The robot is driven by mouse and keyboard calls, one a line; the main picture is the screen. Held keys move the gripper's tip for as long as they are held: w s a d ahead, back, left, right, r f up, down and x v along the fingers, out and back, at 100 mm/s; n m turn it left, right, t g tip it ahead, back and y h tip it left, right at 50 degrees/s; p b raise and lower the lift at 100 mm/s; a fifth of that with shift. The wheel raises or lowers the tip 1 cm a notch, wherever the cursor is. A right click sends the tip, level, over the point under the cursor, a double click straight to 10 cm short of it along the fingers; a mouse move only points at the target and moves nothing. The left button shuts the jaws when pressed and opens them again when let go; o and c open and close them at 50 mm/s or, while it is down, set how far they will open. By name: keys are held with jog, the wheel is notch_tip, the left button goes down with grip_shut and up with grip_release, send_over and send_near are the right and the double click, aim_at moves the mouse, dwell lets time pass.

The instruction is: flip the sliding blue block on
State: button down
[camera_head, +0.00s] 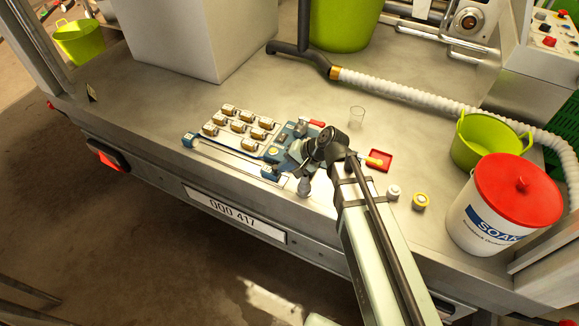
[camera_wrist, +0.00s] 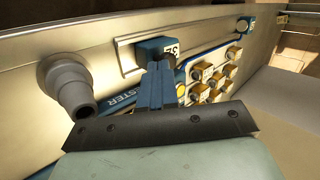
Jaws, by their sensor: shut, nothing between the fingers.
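In the head view this blue block (camera_head: 269,173) is at the right end of the rail (camera_head: 228,158). My gripper (camera_wrist: 158,68) is shut and empty. Its fingertips are right at the block's near side and overlap it in the wrist view; I cannot tell whether they touch. In the head view my wrist hides most of the fingers. Another blue piece (camera_head: 189,139) is at the rail's left end.
A panel of several brown-and-white switches (camera_head: 240,122) lies behind the rail. A grey stepped fitting (camera_wrist: 68,85) stands close left of my fingers.

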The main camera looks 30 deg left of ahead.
jog(key=a, duration=2.2)
jog(key=v, duration=1)
jog(key=shift+d, duration=0.15)
